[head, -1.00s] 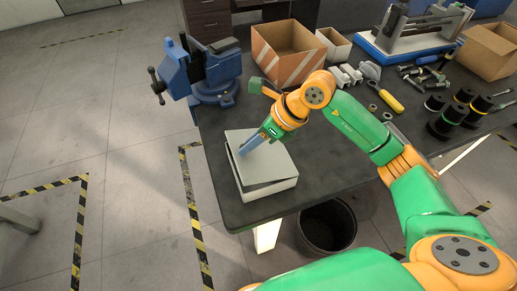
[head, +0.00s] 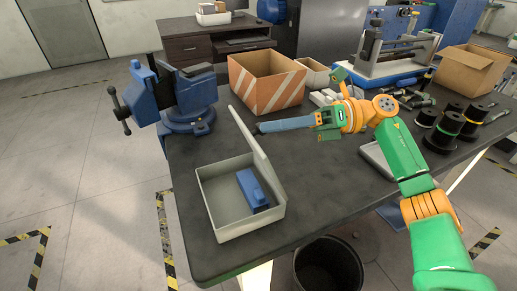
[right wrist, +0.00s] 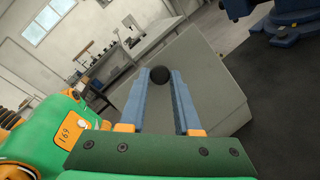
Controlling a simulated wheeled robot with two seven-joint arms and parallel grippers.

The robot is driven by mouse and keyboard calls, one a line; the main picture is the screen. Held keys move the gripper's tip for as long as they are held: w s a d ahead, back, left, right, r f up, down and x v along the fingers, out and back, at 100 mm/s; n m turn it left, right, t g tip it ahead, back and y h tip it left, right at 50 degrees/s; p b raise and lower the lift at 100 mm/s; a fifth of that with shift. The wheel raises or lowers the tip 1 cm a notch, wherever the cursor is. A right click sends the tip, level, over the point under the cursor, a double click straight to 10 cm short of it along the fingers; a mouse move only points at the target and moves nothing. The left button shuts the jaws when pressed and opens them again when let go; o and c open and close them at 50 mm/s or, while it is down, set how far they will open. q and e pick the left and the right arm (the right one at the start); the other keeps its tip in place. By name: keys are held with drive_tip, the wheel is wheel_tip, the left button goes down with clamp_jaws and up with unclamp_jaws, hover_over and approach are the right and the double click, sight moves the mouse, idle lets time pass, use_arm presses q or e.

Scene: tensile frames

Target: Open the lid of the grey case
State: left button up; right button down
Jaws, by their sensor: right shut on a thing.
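The grey case (head: 216,217) stands on the dark workbench near its front left corner. The knob is hidden in the head view. My left gripper is not in view.
A blue block (head: 252,188) lies inside the open case. A blue vise (head: 180,98) stands behind it, and a cardboard box (head: 265,85) farther back. Black spools (head: 447,130) stand at the right. A black bin (head: 328,265) is below the bench's front edge.

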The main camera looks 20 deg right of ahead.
drive_tip(key=d+f+m+t+y+b, duration=0.1)
drive_tip(key=d+f+m+y+b, duration=0.1)
drive_tip(key=d+y+b, duration=0.3)
drive_tip(key=shift+d+t+b, duration=0.3)
drive_tip(key=shift+d+b, duration=0.2)
drive_tip(key=shift+b, duration=0.95)
drive_tip(key=shift+w+r, duration=0.1)
drive_tip(key=c, duration=0.6)
unclamp_jaws()
